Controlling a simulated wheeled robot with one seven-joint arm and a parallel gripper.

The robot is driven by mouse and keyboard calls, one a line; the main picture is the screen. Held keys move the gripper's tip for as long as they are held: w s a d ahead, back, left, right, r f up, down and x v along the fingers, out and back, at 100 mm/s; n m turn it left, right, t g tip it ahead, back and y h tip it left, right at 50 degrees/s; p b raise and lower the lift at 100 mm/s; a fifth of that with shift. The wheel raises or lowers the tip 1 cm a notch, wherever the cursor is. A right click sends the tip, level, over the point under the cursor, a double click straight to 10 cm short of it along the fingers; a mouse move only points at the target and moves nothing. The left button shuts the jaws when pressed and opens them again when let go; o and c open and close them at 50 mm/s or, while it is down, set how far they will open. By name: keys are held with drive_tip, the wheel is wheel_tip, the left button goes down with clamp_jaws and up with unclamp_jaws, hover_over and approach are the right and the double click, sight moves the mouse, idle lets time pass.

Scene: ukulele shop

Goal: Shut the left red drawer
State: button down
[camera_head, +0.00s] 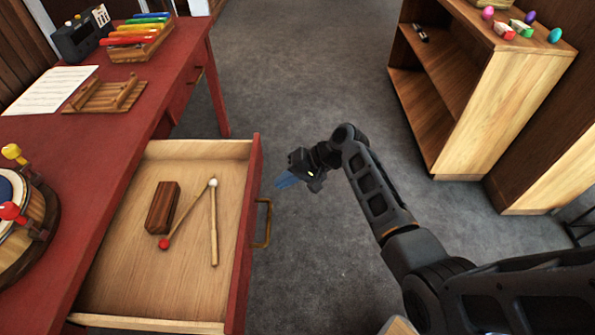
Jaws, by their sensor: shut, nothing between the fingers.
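The left red drawer (132,262) is pulled well out of the red desk (95,150). Its red front (244,240) faces right and carries a brass handle (264,222). Inside lie a dark wooden block (163,207) and two mallets, one with a red head (188,215) and one with a pale head (213,225). My gripper (280,184) is just right of the drawer front, near the handle's far end, and appears apart from it. Its bluish fingers are shut, empty and point left toward the drawer front.
A second red drawer (186,92) farther along the desk looks shut. On the desktop are a drum (22,215), sheet paper (48,90), a wooden rack (105,96) and a colourful xylophone (140,38). A wooden shelf (500,110) stands at right. Grey floor (300,70) between is clear.

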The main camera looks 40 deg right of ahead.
sight(255, 187)
drive_tip(key=shift+w+a+f+p, duration=0.15)
drive_tip(key=shift+w+a+f, duration=0.05)
drive_tip(key=shift+w+a, duration=0.7)
drive_tip(key=shift+w+a+f+p, duration=0.15)
drive_tip(key=shift+w+a+f, duration=0.05)
drive_tip(key=shift+w+a, duration=0.65)
drive_tip(key=shift+w+a, duration=0.1)
drive_tip(key=shift+w+a, duration=0.2)
drive_tip(key=shift+a, duration=0.05)
drive_tip(key=w+a+b, duration=0.7)
drive_tip(key=w+a, duration=0.5)
drive_tip(key=w+a+b, duration=0.8)
drive_tip(key=w+a, duration=0.3)
drive_tip(key=w, duration=0.1)
drive_tip(key=shift+a+f+b, duration=0.2)
drive_tip(key=shift+a+b, duration=0.1)
drive_tip(key=shift+a, duration=0.1)
drive_tip(key=shift+w+a+r, duration=0.1)
drive_tip(key=shift+w+a, duration=0.05)
drive_tip(key=shift+a, duration=0.05)
drive_tip(key=shift+w+a+r+b, duration=0.15)
drive_tip(key=shift+a+r+b, duration=0.1)
drive_tip(key=shift+b, duration=0.1)
drive_tip(key=shift+a, duration=0.1)
drive_tip(key=shift+r, duration=0.1)
